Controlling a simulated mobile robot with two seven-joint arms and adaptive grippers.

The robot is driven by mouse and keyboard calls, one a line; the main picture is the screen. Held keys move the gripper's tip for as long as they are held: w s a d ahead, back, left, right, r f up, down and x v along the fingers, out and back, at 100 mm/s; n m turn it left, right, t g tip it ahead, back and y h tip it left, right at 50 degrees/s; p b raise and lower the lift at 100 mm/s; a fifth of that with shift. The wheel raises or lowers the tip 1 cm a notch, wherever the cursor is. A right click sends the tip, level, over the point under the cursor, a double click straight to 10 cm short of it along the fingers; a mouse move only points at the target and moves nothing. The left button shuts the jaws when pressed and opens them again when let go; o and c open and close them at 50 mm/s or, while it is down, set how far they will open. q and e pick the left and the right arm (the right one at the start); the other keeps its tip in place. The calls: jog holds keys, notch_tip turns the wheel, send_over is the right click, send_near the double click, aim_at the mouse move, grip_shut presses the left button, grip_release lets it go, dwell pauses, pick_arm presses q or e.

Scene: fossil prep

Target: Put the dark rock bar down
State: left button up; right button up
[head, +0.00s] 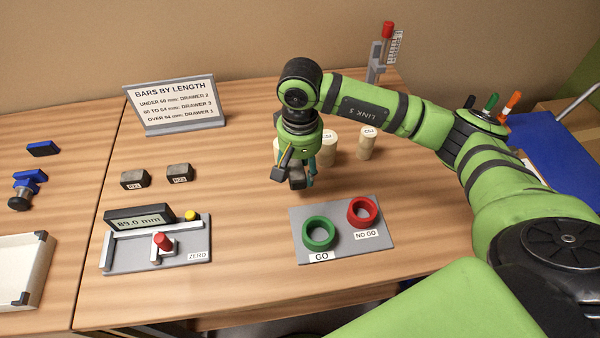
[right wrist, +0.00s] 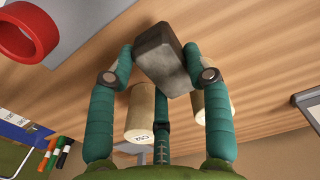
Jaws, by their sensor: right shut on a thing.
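My right gripper (head: 295,172) is shut on a dark rock bar (head: 298,182), with its fingers pointing down over the table behind the gauge plate. My left gripper is not in view.
Pale cylinders (head: 367,143) stand just behind my right gripper. A grey plate (head: 345,250) carries green GO and red NO GO rings. A length gauge (head: 155,255) reads 89.0 mm. A sign (head: 175,103) stands at the back. Table between the labelled bars and my gripper is clear.

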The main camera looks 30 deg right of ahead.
aim_at(300, 179)
notch_tip(300, 179, down, 3)
jog(key=shift+f+p, duration=0.15)
jog(key=shift+p, duration=0.7)
jog(key=shift+f, duration=0.3)
jog(key=shift+f, duration=0.1)
jog(key=shift+f, duration=0.1)
jog(key=o, duration=0.9)
jog(key=shift+b, duration=0.35)
jog(key=o, duration=0.4)
